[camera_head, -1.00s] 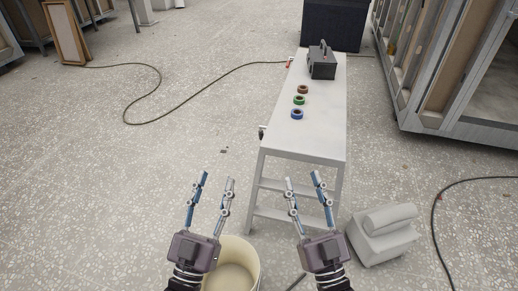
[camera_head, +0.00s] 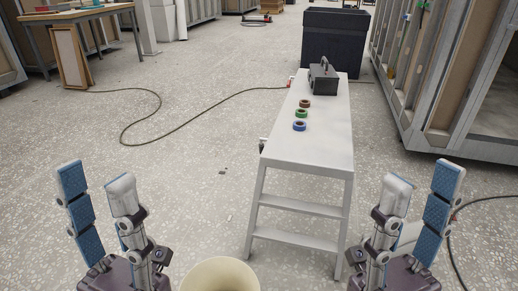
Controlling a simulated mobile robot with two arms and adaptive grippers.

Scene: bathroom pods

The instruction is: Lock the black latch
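A dark grey toolbox (camera_head: 323,80) with a raised handle stands on the far end of a long white step bench (camera_head: 312,150). I cannot make out a black latch; the toolbox is too small in view to tell its details. My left gripper (camera_head: 96,185) is open and empty at the lower left. My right gripper (camera_head: 421,183) is open and empty at the lower right. Both are near the camera, fingers pointing up, well short of the toolbox.
Brown (camera_head: 305,104), green (camera_head: 301,113) and blue (camera_head: 299,126) tape rolls lie on the bench. A cream bucket (camera_head: 220,275) is in front. A dark bin (camera_head: 333,42) stands behind the bench. A cable (camera_head: 180,137) crosses the open floor at left. A framed pod (camera_head: 450,90) stands at right.

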